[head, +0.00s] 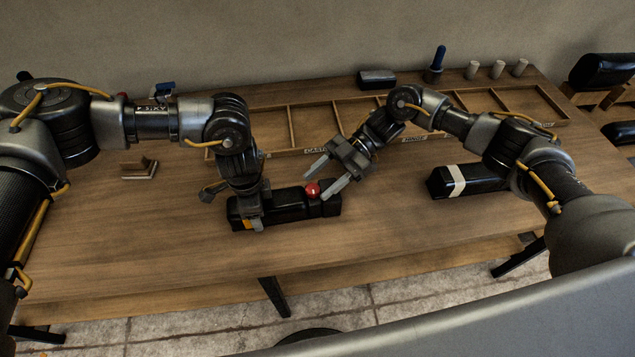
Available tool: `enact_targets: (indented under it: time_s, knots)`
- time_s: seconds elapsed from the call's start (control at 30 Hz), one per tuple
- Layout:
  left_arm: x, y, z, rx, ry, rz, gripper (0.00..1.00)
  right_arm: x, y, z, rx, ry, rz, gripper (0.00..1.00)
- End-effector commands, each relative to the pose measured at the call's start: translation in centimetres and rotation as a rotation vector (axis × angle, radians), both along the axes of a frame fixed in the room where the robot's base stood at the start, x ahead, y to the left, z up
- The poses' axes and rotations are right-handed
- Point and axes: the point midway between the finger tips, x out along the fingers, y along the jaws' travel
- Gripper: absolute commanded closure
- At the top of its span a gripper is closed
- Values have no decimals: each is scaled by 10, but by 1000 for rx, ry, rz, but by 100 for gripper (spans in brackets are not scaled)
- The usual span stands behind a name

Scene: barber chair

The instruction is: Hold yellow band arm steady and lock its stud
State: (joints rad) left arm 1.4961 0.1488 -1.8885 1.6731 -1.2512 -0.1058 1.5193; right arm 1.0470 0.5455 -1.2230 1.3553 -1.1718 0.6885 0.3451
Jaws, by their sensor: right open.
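The yellow band arm (285,211) is a black padded block lying on the table, with a bit of its yellow band (247,224) showing by my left gripper. My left gripper (250,212) comes down over its left end, with a finger against the near side; it looks shut on it, and the far finger is hidden. A red stud (312,190) stands on top towards the block's right end. My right gripper (318,185) is open and empty, coming from the upper right, its two fingers on either side of the red stud. I cannot tell whether they touch it.
A black arm with a white band (455,182) lies to the right. A shallow divided wooden tray (335,123) runs along the back. A small wooden block (138,168) sits at left. Several pale cylinders and a blue-handled tool (437,60) stand at the back.

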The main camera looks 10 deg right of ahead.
Motion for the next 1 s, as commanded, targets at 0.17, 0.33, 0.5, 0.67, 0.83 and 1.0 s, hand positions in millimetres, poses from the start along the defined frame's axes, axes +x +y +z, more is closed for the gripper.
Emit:
enact_targets:
  time_s: [0.17, 0.33, 0.5, 0.67, 0.83, 1.0]
  knots:
    - [0, 0, 0, 0, -1, 0, 80, -5, 11, -5, 0, 0, 0, 48]
    - [0, 0, 0, 0, -1, 0, 80, -6, 13, -6, 0, 0, -1, 48]
    - [0, 0, 0, 0, -1, 0, 80, -6, 12, -5, 0, 0, -1, 52]
    - [1, 0, 0, 0, -1, 0, 80, -6, 12, -5, 0, 0, 0, 73]
    - [0, 0, 0, 0, -1, 0, 80, -6, 12, -5, 0, 0, -1, 93]
    - [0, 0, 0, 0, -1, 0, 80, -6, 12, -6, 0, 0, -11, 93]
